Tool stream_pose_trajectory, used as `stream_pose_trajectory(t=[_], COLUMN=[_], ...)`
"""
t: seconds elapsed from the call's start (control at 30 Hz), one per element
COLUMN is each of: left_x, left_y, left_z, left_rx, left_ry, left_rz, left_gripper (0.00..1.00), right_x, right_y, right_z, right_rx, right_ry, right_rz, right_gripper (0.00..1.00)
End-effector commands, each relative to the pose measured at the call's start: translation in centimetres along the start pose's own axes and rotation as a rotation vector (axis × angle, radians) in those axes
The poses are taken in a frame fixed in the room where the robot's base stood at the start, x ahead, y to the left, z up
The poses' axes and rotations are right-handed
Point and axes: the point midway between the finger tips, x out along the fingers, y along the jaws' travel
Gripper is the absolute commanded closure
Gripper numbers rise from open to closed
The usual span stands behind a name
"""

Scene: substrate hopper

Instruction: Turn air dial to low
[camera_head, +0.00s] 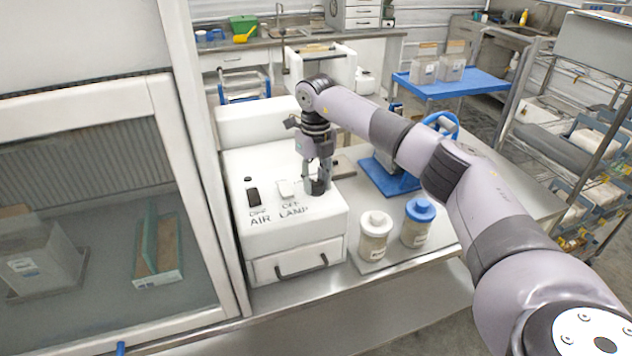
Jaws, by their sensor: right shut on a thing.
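The air dial (253,197) is a black knob on top of a white machine (290,229), above the printed words "OFF" and "AIR". Its pointer direction is too small to read surely. My right gripper (318,187) points down at the right end of the machine's top, right of the lamp switch and apart from the air dial. It is shut on a small dark thing, mostly hidden by the fingers. My left gripper is not in view.
A glass-fronted cabinet (165,95) stands at the left. A white-lidded jar (375,238) and a blue-lidded jar (417,225) stand right of the machine on the metal table. A wire rack (590,150) stands at the far right.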

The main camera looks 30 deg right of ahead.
Motion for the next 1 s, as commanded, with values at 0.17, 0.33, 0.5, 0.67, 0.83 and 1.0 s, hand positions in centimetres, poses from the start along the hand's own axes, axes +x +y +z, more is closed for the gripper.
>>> stream_pose_trajectory(t=[0.17,0.33,0.5,0.67,0.83,1.0], left_x=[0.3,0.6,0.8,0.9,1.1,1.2], left_y=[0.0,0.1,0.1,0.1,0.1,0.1], left_z=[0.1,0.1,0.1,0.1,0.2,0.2], left_rx=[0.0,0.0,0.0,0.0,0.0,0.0], left_ry=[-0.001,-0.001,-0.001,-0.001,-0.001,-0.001], left_rz=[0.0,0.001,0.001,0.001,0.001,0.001], left_gripper=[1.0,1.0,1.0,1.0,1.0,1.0], right_x=[0.0,-0.1,-0.1,-0.1,-0.1,-0.1], right_y=[0.0,0.0,0.1,0.1,0.1,0.1], right_z=[0.0,0.0,0.0,0.0,0.0,0.0], right_rx=[-0.166,-0.327,-0.489,-0.64,-0.795,-0.93], right_ry=[-0.002,-0.002,-0.002,-0.002,-0.003,-0.003], right_rz=[-0.001,-0.001,-0.001,-0.002,-0.001,-0.001], right_gripper=[0.99,0.99,0.99,0.99,0.99,0.99])
